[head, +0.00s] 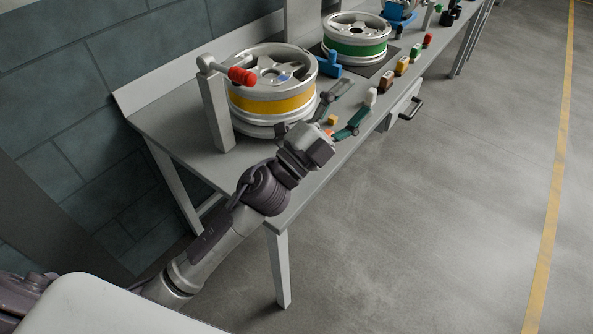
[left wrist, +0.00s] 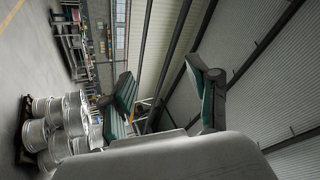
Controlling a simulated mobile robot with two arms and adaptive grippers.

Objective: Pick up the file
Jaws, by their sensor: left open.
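My left gripper (head: 357,97) reaches over the near workbench, beside the silver wheel with the yellow band. Its two fingers are spread apart, with nothing seen between their tips. In the left wrist view the open fingers (left wrist: 165,92) with teal pads point away from the bench. I cannot make out the file for certain in either view. Small yellow (head: 332,120) and orange (head: 328,133) pieces show between and beside the finger bases, partly hidden by my gripper. My right gripper is not in view.
The yellow-banded wheel (head: 272,100) stands on the workbench (head: 190,142) next to a post with a red-knobbed lever (head: 242,76). A blue object (head: 329,65) and a green-banded wheel (head: 355,47) are beyond. Small items line the front edge. The floor (head: 440,220) at right is clear.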

